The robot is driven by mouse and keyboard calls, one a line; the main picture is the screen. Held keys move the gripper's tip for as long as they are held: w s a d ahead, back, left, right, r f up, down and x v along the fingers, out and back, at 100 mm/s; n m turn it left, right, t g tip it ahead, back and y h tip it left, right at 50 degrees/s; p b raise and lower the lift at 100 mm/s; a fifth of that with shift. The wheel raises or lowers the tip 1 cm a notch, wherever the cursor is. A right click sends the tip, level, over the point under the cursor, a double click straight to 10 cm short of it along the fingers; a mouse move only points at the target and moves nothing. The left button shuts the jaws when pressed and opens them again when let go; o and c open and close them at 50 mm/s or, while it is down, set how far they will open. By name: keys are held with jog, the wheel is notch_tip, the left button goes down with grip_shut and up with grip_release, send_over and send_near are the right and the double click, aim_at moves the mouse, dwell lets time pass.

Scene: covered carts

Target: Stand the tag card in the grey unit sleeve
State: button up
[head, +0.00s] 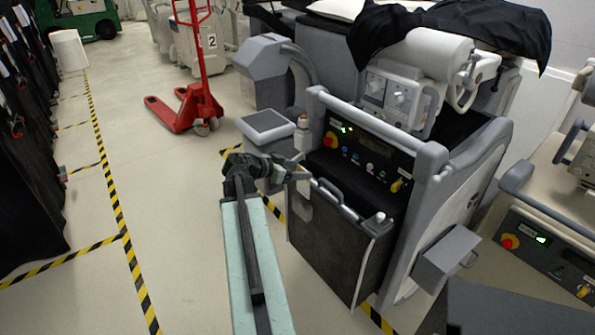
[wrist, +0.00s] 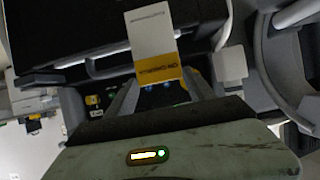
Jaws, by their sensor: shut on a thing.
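The tag card (wrist: 151,38) is white with a yellow band carrying dark lettering at its lower end in the wrist view. My gripper (wrist: 160,88) is shut on the card's yellow end, and the white part sticks out beyond the fingers. In the head view my gripper (head: 300,176) is at the front left of the grey unit (head: 432,165), near its control panel. I cannot surely pick out the sleeve in either view.
The unit's front has a dark panel (head: 365,150) with a red button and knobs, above a black cover (head: 330,235) with a handle. A grey-topped box (head: 268,124) is just behind my gripper. A red pallet jack (head: 190,100) stands farther back.

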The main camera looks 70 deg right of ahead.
jog(key=shift+f+b, duration=3.95)
jog(key=shift+f, duration=0.25)
jog(key=o, duration=1.9)
jog(key=shift+c, duration=0.2)
jog(key=shift+r, duration=0.1)
jog(key=p, duration=0.4)
send_near(302, 188)
jog(key=shift+s+a+r, duration=0.1)
